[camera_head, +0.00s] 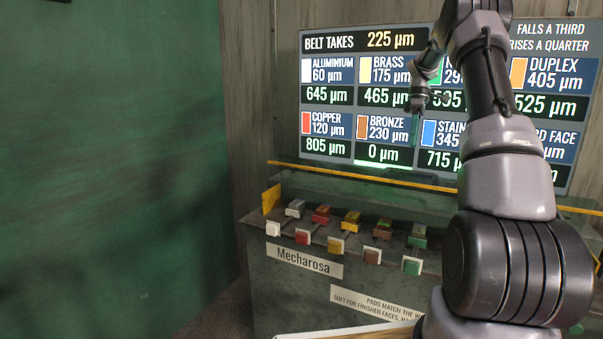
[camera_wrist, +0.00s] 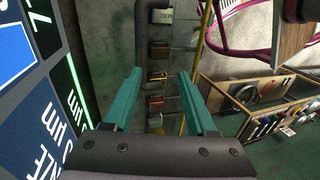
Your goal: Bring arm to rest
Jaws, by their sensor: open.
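My gripper (camera_head: 415,135) hangs in front of the lit display board (camera_head: 350,172), with its teal fingers pointing down. In the wrist view my gripper (camera_wrist: 160,75) is open, its two teal fingers apart with nothing between them. My arm is raised on the right side of the head view and bends over at the top toward the board. It hides part of the board's right columns. The gripper is above the machine's yellow-edged ledge, and I cannot tell how far it is from the board.
A dark machine labelled Mecharosa (camera_head: 303,261) stands below the board, with several coloured blocks and buttons (camera_head: 335,244) on its front shelf. A green wall (camera_head: 100,170) is at left. The wrist view shows a wooden rack (camera_wrist: 265,112) at right and a yellow pole (camera_wrist: 203,35).

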